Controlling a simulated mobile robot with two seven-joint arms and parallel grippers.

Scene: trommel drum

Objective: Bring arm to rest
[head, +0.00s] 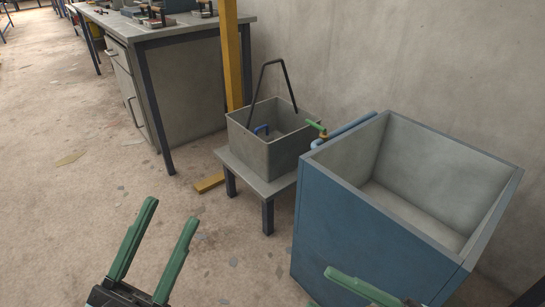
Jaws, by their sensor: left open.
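My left gripper (171,210) is at the lower left in the head view. Its two green fingers are spread apart with only floor visible between them, and it holds nothing. My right gripper (345,279) shows only in part at the bottom edge, in front of the blue bin. One green finger of it is clear; the rest is cut off or hidden, so its opening cannot be told.
A blue open-topped bin (358,228) stands at the right, seemingly empty. Beside it, a low table (235,168) bears a grey box (268,155) with a black handle. A workbench (190,92) and yellow post (231,55) stand behind.

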